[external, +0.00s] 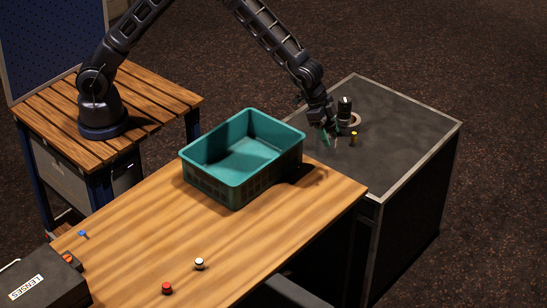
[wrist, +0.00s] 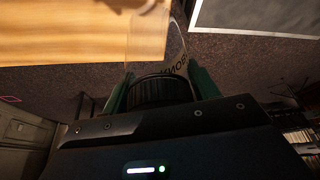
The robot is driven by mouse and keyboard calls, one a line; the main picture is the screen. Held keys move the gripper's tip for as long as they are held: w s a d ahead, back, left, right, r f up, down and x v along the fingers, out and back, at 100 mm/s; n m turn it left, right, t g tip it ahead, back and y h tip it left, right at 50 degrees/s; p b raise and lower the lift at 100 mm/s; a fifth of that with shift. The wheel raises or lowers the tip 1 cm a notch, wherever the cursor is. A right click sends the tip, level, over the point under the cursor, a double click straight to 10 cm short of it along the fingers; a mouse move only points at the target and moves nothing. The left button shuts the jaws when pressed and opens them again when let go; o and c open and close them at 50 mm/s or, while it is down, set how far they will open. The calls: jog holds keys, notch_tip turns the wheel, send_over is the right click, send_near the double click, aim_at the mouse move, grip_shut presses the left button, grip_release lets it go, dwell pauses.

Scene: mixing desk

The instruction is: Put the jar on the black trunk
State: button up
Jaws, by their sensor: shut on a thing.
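The jar (wrist: 160,92) is clear, with a black ribbed lid and dark lettering on its side. My gripper (wrist: 161,84) has its green fingers shut on both sides of the lid. In the external view my gripper (external: 328,132) reaches down near the left edge of the black trunk (external: 405,130); the jar is hard to make out there. In the wrist view the jar appears against the floor gap, between the wooden table and the grey-edged trunk (wrist: 262,14). Its exact height cannot be told.
On the trunk are a beige ring (external: 355,119), an upright black object (external: 344,106) and a small yellow piece (external: 353,139). The trunk's right side is clear. A teal crate (external: 240,183) stands on the wooden table (external: 240,245), which also holds red and white knobs.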

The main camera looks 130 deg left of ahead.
jog(key=s+a+f+n+g+y, duration=0.1)
jog(key=s+a+n, duration=0.3)
jog(key=a, duration=0.9)
jog(key=s+a+f+n+y, duration=0.15)
jog(key=s+a, duration=0.45)
jog(key=a, duration=0.8)
jog(key=shift+h, duration=0.25)
notch_tip(320, 180, down, 20)
jog(key=shift+w+d+r, duration=0.1)
jog(key=shift+r, duration=0.1)
jog(key=o, duration=1)
jog(key=shift+f, duration=0.15)
jog(key=shift+o, duration=0.3)
jog(key=shift+r, duration=0.3)
jog(key=v, duration=1.1)
jog(key=shift+d+r, duration=0.15)
jog(key=shift+r, duration=0.2)
